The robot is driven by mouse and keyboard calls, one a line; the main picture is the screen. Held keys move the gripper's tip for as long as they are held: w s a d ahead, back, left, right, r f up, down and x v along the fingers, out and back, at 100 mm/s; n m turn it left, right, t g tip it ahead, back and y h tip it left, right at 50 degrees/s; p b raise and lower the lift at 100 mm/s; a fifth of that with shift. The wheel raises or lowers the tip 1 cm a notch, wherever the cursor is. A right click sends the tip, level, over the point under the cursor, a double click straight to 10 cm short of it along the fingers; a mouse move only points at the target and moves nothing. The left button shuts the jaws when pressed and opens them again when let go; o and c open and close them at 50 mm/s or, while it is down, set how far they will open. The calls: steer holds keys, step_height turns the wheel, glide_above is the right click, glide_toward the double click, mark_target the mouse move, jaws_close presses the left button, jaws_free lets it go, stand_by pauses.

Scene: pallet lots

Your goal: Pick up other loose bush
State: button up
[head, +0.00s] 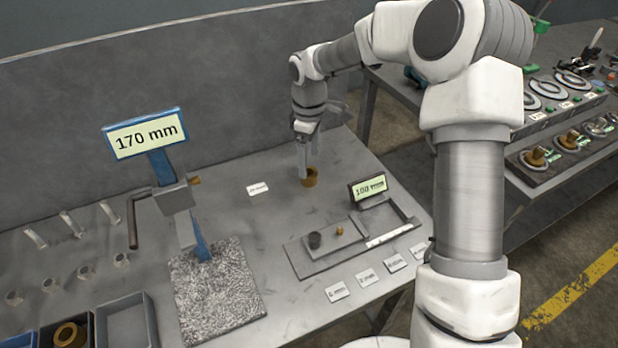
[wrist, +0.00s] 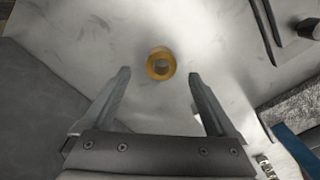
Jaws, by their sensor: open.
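A loose brass-coloured bush (head: 310,177) stands on the grey bench top, a short ring with a hole. In the wrist view the bush (wrist: 161,64) lies beyond the fingertips, roughly midway between them. My gripper (head: 305,172) is open and empty, reaching down right beside the bush in the head view.
A stand with a "170 mm" sign (head: 145,135) and a granular grey plate (head: 215,290) are at the left. A grey fixture tray (head: 320,262) with small parts and a "100 mm" sign (head: 368,187) is at the front right. A back panel (head: 150,80) borders the bench.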

mark_target(309, 172)
step_height(309, 172, down, 5)
steer(key=shift+s+f+b, duration=0.1)
steer(key=shift+b, duration=0.55)
jaws_close()
